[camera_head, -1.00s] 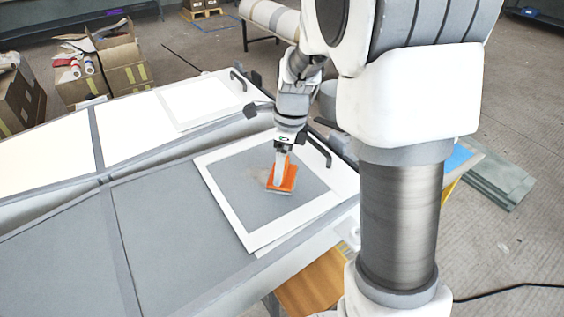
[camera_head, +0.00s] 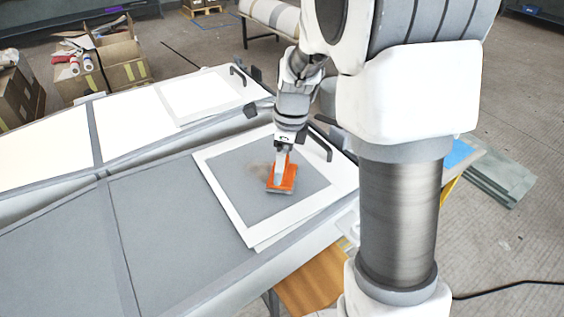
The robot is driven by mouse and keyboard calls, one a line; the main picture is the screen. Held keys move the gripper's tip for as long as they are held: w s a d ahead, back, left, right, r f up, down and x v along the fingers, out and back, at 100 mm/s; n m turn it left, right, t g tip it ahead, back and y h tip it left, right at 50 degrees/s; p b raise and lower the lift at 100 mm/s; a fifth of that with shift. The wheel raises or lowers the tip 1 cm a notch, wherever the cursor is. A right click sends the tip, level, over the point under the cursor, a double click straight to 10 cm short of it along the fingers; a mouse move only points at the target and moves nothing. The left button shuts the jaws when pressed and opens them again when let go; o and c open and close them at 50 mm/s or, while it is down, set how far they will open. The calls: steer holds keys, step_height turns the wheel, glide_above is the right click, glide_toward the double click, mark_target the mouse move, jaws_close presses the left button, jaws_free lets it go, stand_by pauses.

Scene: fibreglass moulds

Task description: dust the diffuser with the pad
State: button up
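The pad (camera_head: 283,183) is an orange block with a grey underside. My gripper (camera_head: 281,172) is shut on the pad from above and holds it low over the grey panel, seemingly touching it. The grey square panel (camera_head: 250,207) inside a white frame (camera_head: 235,215) appears to be the diffuser; it lies on the grey mould surface. The pad and my gripper hide part of the panel.
Black clamps (camera_head: 317,146) stand at the frame's far right edge. A second white sheet (camera_head: 195,95) lies on the mould behind. Cardboard boxes (camera_head: 122,62) stand at the back left. The grey mould surface (camera_head: 180,235) left of the frame is clear.

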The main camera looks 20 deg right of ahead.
steer(key=shift+f+b, duration=0.5)
steer(key=shift+f, duration=0.4)
steer(key=shift+w, duration=0.1)
steer(key=shift+w+a+r+p, duration=0.1)
steer(key=shift+w+a+p, duration=0.15)
steer(key=shift+w+p, duration=0.35)
steer(key=shift+w+a+r+p, duration=0.1)
steer(key=shift+w+a+p, duration=0.15)
steer(key=shift+w, duration=0.5)
steer(key=shift+w+a+f+p, duration=0.1)
steer(key=shift+w+a+p, duration=0.5)
steer(key=shift+w, duration=0.8)
steer(key=shift+w+a+f+p, duration=0.1)
steer(key=shift+w+a+p, duration=0.2)
steer(key=shift+w+p, duration=0.85)
steer(key=shift+w+a+p, duration=0.35)
steer(key=shift+w+a, duration=0.1)
steer(key=shift+w, duration=1.25)
steer(key=shift+r, duration=0.1)
steer(key=shift+s+d, duration=0.25)
steer(key=shift+s, duration=0.4)
steer(key=shift+s+d, duration=0.2)
steer(key=shift+s, duration=0.5)
steer(key=shift+s+d, duration=0.25)
steer(key=shift+s, duration=0.4)
